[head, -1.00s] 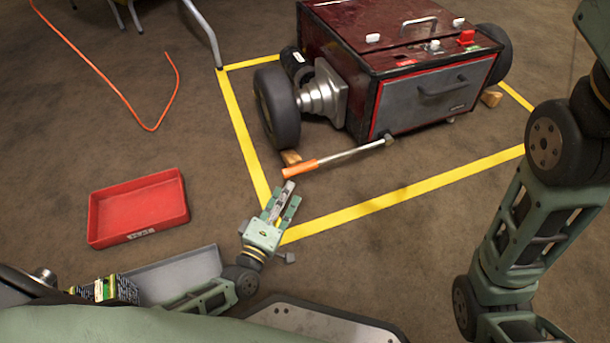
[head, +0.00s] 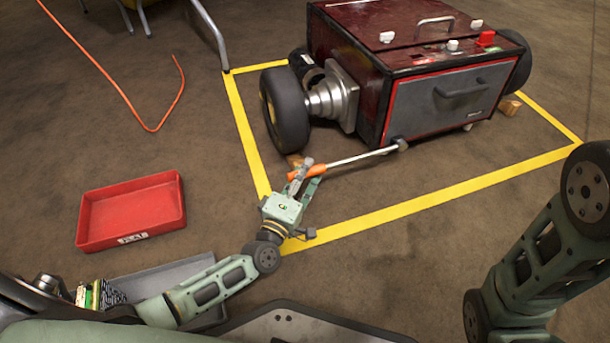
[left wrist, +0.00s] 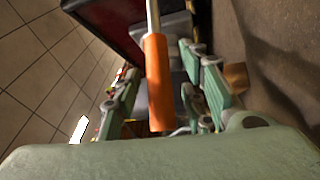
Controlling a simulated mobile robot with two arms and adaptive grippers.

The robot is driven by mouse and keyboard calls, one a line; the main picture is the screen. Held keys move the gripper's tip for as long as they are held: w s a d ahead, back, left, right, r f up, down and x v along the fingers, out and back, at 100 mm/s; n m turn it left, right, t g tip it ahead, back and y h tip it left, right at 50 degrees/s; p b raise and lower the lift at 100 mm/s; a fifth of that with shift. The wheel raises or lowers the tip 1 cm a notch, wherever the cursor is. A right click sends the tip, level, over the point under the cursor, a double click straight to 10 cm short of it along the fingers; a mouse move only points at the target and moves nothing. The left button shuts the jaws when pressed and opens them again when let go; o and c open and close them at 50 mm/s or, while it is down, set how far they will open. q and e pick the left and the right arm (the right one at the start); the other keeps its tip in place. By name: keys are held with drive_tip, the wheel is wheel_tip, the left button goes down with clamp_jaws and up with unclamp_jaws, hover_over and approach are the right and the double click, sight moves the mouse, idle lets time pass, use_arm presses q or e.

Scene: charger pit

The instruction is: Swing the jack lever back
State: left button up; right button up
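The jack lever (head: 357,160) is a silver rod with an orange handle (head: 316,169), reaching from a pivot at the front of the dark red cart (head: 400,48) toward me. My left gripper (head: 308,175) is at the handle's free end. In the left wrist view, the orange handle (left wrist: 158,85) lies between the two green fingers of my left gripper (left wrist: 163,90), with a gap visible on both sides, so it is open around the handle. The handle's end hides part of the view behind it. My right gripper is out of view; only my right arm links show.
The cart has a black wheel (head: 284,108) and stands inside yellow floor tape (head: 420,203). A red tray (head: 130,211) lies on the floor at left, and an orange cable (head: 125,95) lies behind it. The floor between tray and tape is clear.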

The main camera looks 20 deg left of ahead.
use_arm(q)
drive_tip(key=shift+c, duration=0.3)
clamp_jaws()
idle(0.3)
